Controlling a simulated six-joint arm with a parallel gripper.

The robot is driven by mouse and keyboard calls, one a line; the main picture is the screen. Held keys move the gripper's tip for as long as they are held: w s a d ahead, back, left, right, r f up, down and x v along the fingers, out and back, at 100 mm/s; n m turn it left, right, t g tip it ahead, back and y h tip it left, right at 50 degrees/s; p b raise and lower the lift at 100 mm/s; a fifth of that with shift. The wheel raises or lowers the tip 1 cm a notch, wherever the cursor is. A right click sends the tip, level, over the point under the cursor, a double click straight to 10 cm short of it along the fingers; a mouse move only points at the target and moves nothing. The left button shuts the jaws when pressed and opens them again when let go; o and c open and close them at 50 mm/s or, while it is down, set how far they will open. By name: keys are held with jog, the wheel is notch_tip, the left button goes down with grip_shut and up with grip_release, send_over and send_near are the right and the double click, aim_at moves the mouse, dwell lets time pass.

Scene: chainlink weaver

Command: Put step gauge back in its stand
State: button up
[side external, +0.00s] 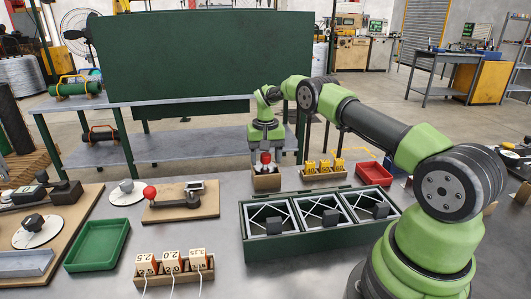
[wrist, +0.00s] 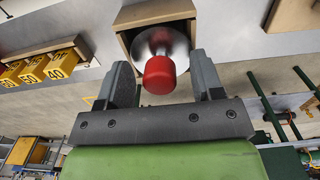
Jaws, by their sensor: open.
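The step gauge (side external: 265,158) appears as a silver flared piece with a red knob. In the wrist view, its red knob (wrist: 159,75) and silver disc (wrist: 152,42) are at upper middle. The gauge sits in a small wooden stand (side external: 267,182), whose rim also shows in the wrist view (wrist: 155,13). It looks upright; how deep it sits is hidden. My gripper (side external: 265,148) points down over it. In the wrist view my gripper (wrist: 163,75) is open, one finger on each side of the red knob, with gaps showing on both sides.
A rack of yellow numbered blocks (side external: 324,170) stands close right of the stand, with a red tray (side external: 374,174) beyond. A green three-bay crate (side external: 318,242) is in front. A red-ball lever on a board (side external: 180,203) and a green tray (side external: 97,245) lie left.

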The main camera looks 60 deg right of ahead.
notch_tip(320, 180, up, 9)
jog(key=shift+r, duration=0.45)
dwell(0.3)
jog(key=shift+w+a+r, duration=0.1)
jog(key=shift+a+r, duration=0.05)
jog(key=shift+r, duration=0.2)
jog(key=s+a+r+n+t, duration=0.2)
jog(key=s+a+r, duration=0.2)
jog(key=a+r, duration=0.3)
jog(key=s+a+r+n+t, duration=0.1)
jog(key=s+a+r+t, duration=0.15)
jog(key=a+r, duration=0.55)
jog(key=s+a+n+t+y, duration=0.1)
jog(key=s+a, duration=0.2)
jog(key=s, duration=0.7)
jog(key=s+a+n+t, duration=0.1)
jog(key=s+a, duration=0.3)
jog(key=s, duration=0.6)
jog(key=shift+f+t+y, duration=0.25)
jog(key=shift+t+y, duration=0.15)
jog(key=shift+t, duration=0.05)
